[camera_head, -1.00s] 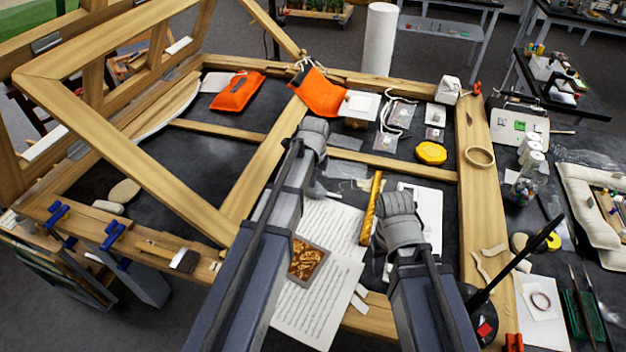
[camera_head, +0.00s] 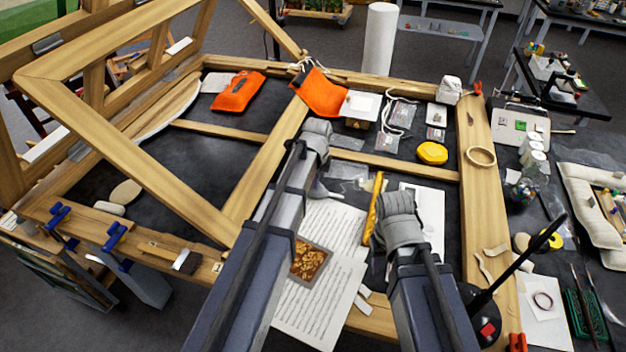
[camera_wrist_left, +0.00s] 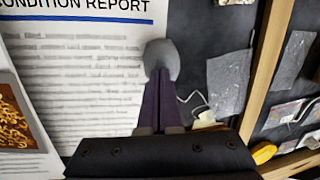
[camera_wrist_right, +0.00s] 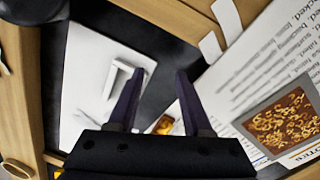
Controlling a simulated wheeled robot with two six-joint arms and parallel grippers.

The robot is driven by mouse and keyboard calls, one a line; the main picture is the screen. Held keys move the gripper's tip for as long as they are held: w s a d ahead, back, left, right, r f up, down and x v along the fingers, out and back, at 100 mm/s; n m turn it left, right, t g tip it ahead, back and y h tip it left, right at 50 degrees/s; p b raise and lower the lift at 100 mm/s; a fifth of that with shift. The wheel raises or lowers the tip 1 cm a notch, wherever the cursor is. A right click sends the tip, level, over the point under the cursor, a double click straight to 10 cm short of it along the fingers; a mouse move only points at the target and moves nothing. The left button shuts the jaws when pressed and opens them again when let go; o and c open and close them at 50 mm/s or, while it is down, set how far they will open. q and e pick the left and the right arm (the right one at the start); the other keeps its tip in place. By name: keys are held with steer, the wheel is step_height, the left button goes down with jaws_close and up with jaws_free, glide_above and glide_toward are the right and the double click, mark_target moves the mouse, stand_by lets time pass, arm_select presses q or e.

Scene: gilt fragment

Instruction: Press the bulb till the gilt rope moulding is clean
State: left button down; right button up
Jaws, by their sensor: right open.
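The gilt rope moulding (camera_head: 372,205) is a thin gold strip lying between the printed sheets on the table. A short gold part of it (camera_wrist_right: 162,124) shows between the fingers in the right wrist view. My left gripper (camera_wrist_left: 161,74) has its fingers close together on a grey rounded bulb (camera_wrist_left: 161,57), which hangs over the condition report and the dark surface beside it. In the head view, a pale grey part of the bulb (camera_head: 321,190) shows left of the moulding. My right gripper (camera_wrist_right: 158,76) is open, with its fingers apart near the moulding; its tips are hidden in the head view.
Wooden beams (camera_head: 487,190) border the dark work area. A yellow round item (camera_head: 432,153) and small bags lie behind.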

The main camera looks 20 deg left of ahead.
arm_select(q)
step_height(320, 180, up, 12)
steer(key=s+p, duration=0.2)
steer(key=p, duration=0.9)
steer(key=shift+d, duration=0.3)
steer(key=shift+f, duration=0.1)
steer(key=w+a, duration=0.1)
steer(key=w+a+r+g+h+p, duration=0.1)
steer(key=a+r+h+p, duration=0.1)
steer(key=a, duration=0.1)
steer(key=shift+w+g, duration=0.3)
steer(key=shift+w, duration=0.1)
steer(key=shift+d+f, duration=0.1)
steer(key=shift+d, duration=0.05)
